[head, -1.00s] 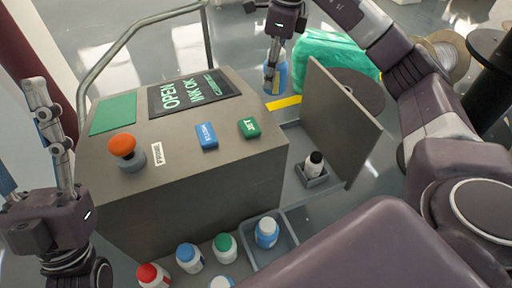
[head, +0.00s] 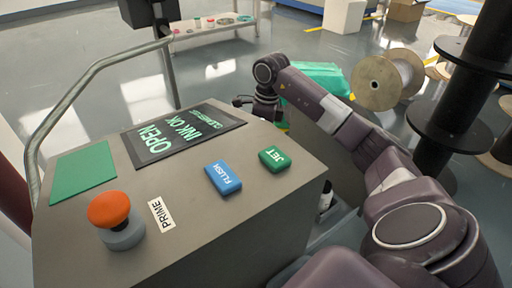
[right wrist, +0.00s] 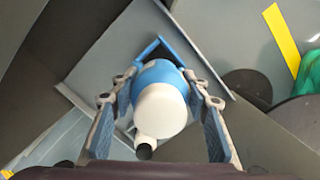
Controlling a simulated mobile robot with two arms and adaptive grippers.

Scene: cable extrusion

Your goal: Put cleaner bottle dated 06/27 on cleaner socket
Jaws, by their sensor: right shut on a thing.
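My right gripper (right wrist: 160,75) is shut on the cleaner bottle (right wrist: 160,110), with one finger on each side. The bottle is seen from above, with a pale round top and a blue body; no date is legible. A blue angled rim (right wrist: 155,46) shows just beyond the bottle and may be the cleaner socket; I cannot tell whether the bottle sits in it. In the head view the right gripper and bottle are hidden behind the machine. My left gripper is out of view.
The grey machine (head: 190,215) fills the foreground, with an orange knob (head: 109,209) and blue and green buttons. A black-capped bottle (head: 326,197) stands by its right side; it also shows close to the held bottle in the right wrist view (right wrist: 145,148). Cable spools stand at right.

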